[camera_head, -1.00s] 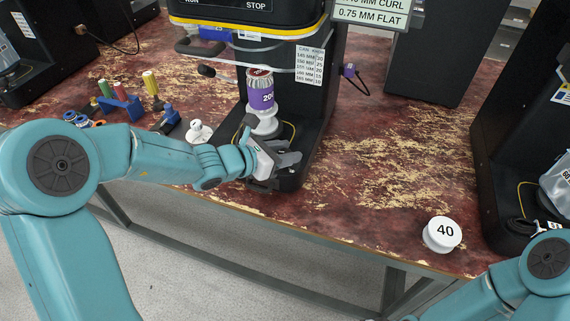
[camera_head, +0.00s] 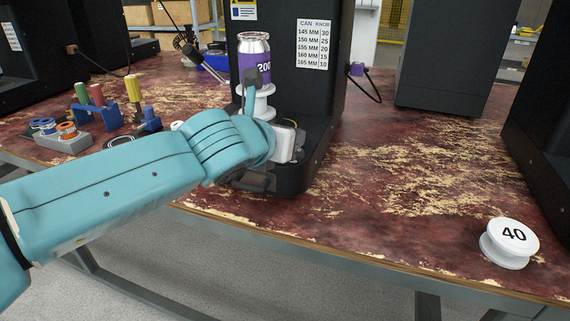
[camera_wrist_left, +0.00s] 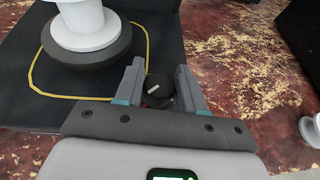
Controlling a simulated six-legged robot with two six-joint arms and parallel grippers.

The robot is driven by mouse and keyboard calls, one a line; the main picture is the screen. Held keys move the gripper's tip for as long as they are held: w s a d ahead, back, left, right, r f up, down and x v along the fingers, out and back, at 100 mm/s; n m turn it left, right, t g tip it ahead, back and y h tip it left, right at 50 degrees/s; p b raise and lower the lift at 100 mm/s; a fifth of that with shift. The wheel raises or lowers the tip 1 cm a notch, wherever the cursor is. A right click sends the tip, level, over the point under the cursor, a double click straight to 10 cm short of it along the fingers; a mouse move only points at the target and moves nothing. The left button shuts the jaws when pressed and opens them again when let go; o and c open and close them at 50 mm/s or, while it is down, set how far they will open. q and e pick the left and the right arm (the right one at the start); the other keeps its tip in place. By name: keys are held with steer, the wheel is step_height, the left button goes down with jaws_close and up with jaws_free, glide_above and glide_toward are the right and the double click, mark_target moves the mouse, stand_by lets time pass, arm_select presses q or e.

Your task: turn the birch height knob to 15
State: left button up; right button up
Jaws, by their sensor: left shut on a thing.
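In the left wrist view, a small dark knob (camera_wrist_left: 158,88) with a white pointer line sits between the fingers of my left gripper (camera_wrist_left: 160,86), which is shut on it. The pointer slants from lower left to upper right. No scale numbers around the knob can be read. In the head view my left arm and gripper body cover the front of the black machine base (camera_head: 305,165), and the knob is hidden there. A purple can (camera_head: 254,60) stands upright on a white pedestal (camera_head: 262,104) behind my gripper. My right gripper is not in view.
A can-and-knob chart (camera_head: 313,45) on the machine pairs 160 MM with 15. A white spool marked 40 (camera_head: 510,243) is at the table's front right. Colored-handled tools (camera_head: 108,100) stand at left. The worn red table (camera_head: 410,170) is clear between machine and spool.

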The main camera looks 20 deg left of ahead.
arm_select(q)
steer(key=shift+d+f+n+y+b, duration=0.2)
steer(key=shift+f+n+y+b, duration=0.2)
steer(key=shift+n+y+b, duration=0.35)
steer(key=shift+r+n+y, duration=0.1)
steer(key=shift+n+y, duration=0.35)
steer(key=shift+y, duration=0.2)
steer(key=shift+r+n+y, duration=0.15)
steer(key=shift+n+y, duration=0.65)
steer(key=shift+y, duration=0.2)
steer(key=n+g+y+p, duration=0.1)
steer(key=n+y, duration=0.1)
steer(key=shift+r+n+y+p, duration=0.15)
steer(key=shift+n+y+p, duration=0.15)
steer(key=shift+p, duration=0.1)
steer(key=shift+s+a+n+g+y+p, duration=0.1)
steer(key=shift+n+g+y+p, duration=1.05)
steer(key=shift+n+y, duration=0.45)
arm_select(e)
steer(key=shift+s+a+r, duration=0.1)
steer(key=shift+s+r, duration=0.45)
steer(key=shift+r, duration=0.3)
arm_select(q)
steer(key=o, duration=0.9)
steer(key=shift+o, duration=0.2)
